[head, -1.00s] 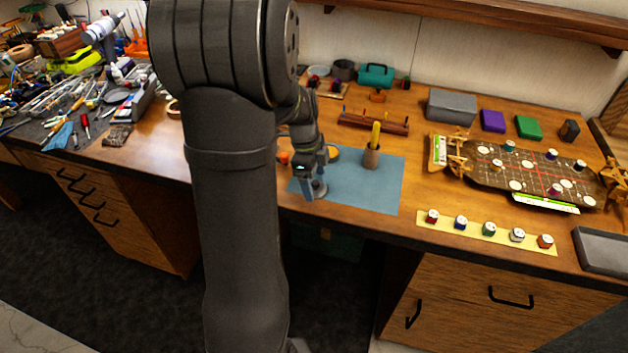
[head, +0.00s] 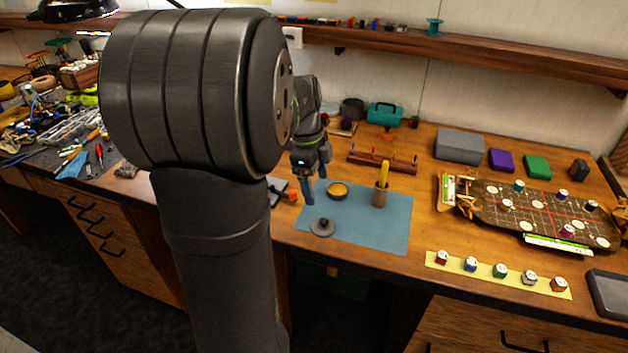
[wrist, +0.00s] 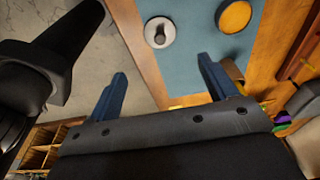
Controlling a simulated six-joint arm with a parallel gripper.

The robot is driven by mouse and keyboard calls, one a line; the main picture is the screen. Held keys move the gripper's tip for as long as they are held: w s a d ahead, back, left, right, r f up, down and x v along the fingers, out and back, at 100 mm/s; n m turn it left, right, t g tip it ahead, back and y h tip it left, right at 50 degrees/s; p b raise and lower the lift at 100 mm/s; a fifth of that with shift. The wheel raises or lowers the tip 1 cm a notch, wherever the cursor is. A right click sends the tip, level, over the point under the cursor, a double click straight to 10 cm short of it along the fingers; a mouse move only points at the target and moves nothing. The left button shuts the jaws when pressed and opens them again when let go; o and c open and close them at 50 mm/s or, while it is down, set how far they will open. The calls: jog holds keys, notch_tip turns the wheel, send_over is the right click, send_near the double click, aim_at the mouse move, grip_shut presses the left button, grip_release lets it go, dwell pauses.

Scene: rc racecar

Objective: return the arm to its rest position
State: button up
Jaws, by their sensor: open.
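My gripper (head: 309,192) hangs above the left part of the blue mat (head: 365,228) in the head view. Its two blue fingers stand apart and hold nothing. In the wrist view my gripper (wrist: 162,78) shows the same open fingers with an empty gap. A round grey lid with a dark knob (head: 322,227) lies on the mat near its front edge, below the fingers in the picture. An orange-topped round dish (head: 338,190) sits just right of the fingers. My arm covers much of the left and middle of the head view.
A brown cup with a yellow stick (head: 380,193) stands on the mat. Right of it are a patterned game board (head: 540,212) and a pale strip with several small pots (head: 500,274). A shelf (head: 480,52) runs above the bench. The bench's front edge is close to the mat.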

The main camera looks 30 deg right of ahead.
aim_at(323, 220)
jog(key=shift+f, duration=0.15)
jog(key=f, duration=0.3)
jog(key=s+d+f, duration=0.1)
jog(key=f, duration=0.7)
jog(key=shift+s+d+f, duration=0.15)
jog(key=shift+d+f, duration=0.05)
jog(key=shift+f, duration=0.05)
jog(key=shift+r, duration=1.85)
jog(key=shift+f, duration=0.1)
